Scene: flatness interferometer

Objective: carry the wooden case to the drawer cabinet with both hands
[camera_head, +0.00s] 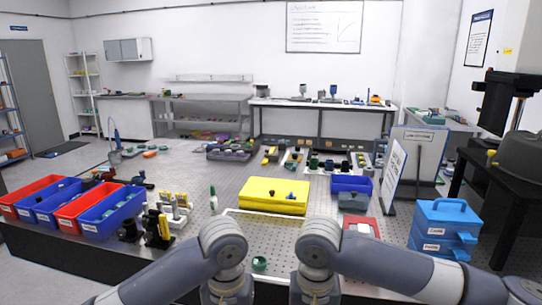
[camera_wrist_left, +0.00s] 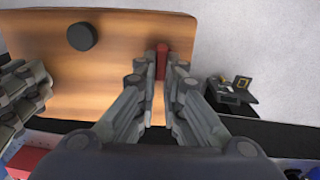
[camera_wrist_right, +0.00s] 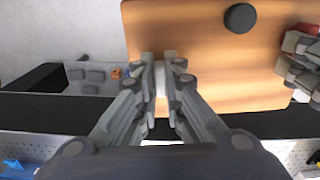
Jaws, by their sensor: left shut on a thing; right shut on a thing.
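The wooden case shows in the left wrist view (camera_wrist_left: 120,70) and the right wrist view (camera_wrist_right: 200,60) as a flat brown wooden surface with a round black disc on it. My left gripper (camera_wrist_left: 162,62) is shut on a red part at the case's edge. My right gripper (camera_wrist_right: 161,68) is shut on a pale part at the opposite edge. In the head view only my arms show at the bottom; the case and both grippers are out of that view. I cannot make out the drawer cabinet for certain.
A long perforated table holds a yellow case (camera_head: 274,196), red and blue bins (camera_head: 110,211) and a blue handled box with labelled fronts (camera_head: 440,228). A dark table (camera_head: 500,180) stands at the right. Open floor (camera_head: 55,190) lies at the left.

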